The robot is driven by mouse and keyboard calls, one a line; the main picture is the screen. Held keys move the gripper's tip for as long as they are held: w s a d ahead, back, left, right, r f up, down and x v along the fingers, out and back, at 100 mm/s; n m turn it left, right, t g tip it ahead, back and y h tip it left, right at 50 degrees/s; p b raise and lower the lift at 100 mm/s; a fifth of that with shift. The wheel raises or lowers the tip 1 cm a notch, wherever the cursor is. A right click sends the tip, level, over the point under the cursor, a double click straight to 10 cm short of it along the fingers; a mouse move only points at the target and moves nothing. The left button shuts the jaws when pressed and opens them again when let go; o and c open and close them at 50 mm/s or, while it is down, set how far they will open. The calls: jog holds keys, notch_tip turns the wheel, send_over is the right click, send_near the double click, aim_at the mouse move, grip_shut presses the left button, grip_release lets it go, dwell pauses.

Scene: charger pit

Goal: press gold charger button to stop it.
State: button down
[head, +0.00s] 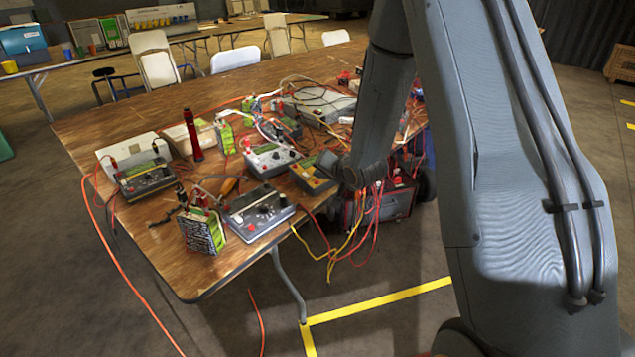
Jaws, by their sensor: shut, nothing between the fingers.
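I cannot tell whether the fingertips touch the charger.
The wooden table (200,272) holds several other chargers: a white one (268,158), a silver one (258,210) and a dark one (146,180). Battery packs (202,232), a red torch (193,135) and loose cables crowd around. A red-and-black machine (388,200) stands beside the table.

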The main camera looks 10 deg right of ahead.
jog(key=shift+f, duration=0.1)
jog(key=shift+f, duration=0.35)
jog(key=shift+a+f, duration=0.1)
jog(key=shift+f, duration=0.25)
dwell(0.8)
dwell(0.3)
jog(key=shift+s+r+p, duration=0.1)
jog(key=shift+r+p, duration=0.35)
jog(key=shift+r, duration=0.3)
jog(key=shift+r, duration=0.15)
jog(key=r+p, duration=0.4)
jog(key=shift+s+d+r, duration=0.3)
jog(key=shift+s+r, duration=0.05)
jog(key=shift+s, duration=0.05)
dwell(0.3)
